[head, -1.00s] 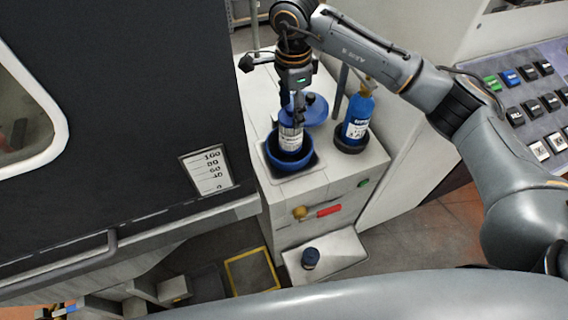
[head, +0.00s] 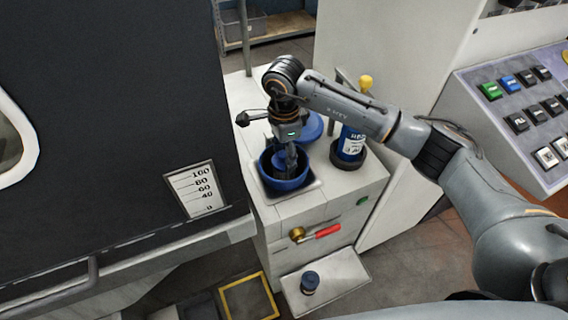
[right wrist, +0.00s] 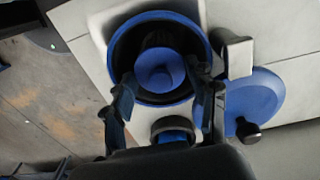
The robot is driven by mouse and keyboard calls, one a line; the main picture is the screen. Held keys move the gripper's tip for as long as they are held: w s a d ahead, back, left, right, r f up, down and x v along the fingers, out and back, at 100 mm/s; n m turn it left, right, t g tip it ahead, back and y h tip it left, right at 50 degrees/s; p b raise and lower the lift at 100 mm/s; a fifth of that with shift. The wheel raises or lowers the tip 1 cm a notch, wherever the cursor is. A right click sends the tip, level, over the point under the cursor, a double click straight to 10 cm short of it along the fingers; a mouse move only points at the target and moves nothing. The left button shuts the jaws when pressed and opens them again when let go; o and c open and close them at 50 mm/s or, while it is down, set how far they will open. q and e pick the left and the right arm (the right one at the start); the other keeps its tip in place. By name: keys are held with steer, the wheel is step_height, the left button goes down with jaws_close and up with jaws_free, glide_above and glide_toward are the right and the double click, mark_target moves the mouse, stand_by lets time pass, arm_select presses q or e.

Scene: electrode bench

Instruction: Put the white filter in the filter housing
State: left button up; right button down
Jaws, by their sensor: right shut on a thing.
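The filter housing (head: 266,174) is a round blue bowl set in the top of the white cabinet. In the right wrist view its blue rim (right wrist: 150,17) surrounds a dark inside. The filter shows there as a blue round end (right wrist: 158,70) within the rim. Its white, labelled side is hidden, and I cannot tell how deep it sits. My right gripper (head: 288,160) points down into the housing and is shut on the filter; its two fingers (right wrist: 162,82) flank the blue end. My left gripper is not in view.
A blue lid (head: 313,126) with a black knob lies behind the housing. A blue labelled bottle (head: 351,145) stands in a dark holder to the right. A red-handled valve (head: 322,231) is on the cabinet front. A dark wall with a scale (head: 196,190) stands left.

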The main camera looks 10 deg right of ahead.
mark_target(284, 164)
step_height(284, 164, down, 4)
steer(key=shift+r, duration=0.15)
steer(key=shift+f, duration=0.25)
steer(key=c, duration=0.7)
jaws_free()
steer(key=shift+r, duration=0.15)
steer(key=shift+r, duration=0.25)
step_height(284, 164, up, 12)
steer(key=shift+f+b, duration=0.15)
steer(key=shift+b, duration=0.6)
